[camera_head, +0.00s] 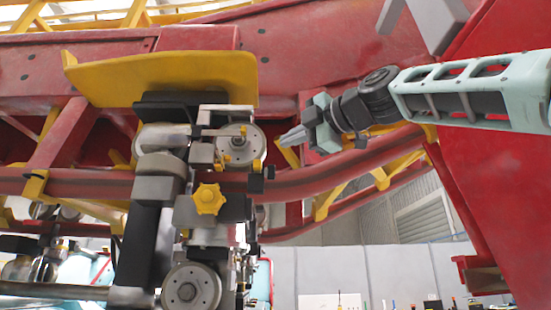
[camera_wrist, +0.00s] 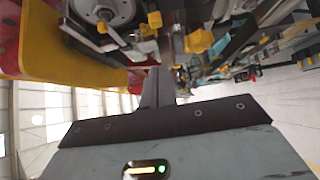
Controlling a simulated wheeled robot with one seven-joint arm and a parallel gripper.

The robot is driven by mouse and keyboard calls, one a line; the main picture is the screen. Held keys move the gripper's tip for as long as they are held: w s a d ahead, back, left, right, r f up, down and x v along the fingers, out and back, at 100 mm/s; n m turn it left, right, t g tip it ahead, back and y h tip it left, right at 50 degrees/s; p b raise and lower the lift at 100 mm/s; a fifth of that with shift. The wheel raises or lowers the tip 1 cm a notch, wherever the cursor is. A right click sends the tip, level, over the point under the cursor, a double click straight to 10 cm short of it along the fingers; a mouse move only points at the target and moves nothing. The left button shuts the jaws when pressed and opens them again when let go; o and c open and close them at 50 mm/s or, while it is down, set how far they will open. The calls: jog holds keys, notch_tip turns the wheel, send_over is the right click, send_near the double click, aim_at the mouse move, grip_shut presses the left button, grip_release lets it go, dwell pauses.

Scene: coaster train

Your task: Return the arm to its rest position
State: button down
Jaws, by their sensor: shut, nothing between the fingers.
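My gripper (camera_head: 291,136) is at the end of my pale teal arm, which reaches in from the right in the head view. Its fingers are together and hold nothing. They point left toward the wheel assembly (camera_head: 208,207) of the coaster train, with a gap between in the picture. In the wrist view my gripper (camera_wrist: 158,84) shows as closed dark fingers pointing up toward the machinery. A yellow star-shaped knob (camera_head: 208,199) sits on the wheel assembly, and yellow knobs also show in the wrist view (camera_wrist: 198,41).
A red track rail (camera_head: 330,178) runs behind and below my gripper. A yellow panel (camera_head: 165,78) juts out above the wheels. A large red structure (camera_head: 500,190) stands close on the right below my arm. A grey wall (camera_head: 400,270) and small tools show low in the background.

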jog(key=shift+v, duration=1)
jog(key=shift+f, duration=0.15)
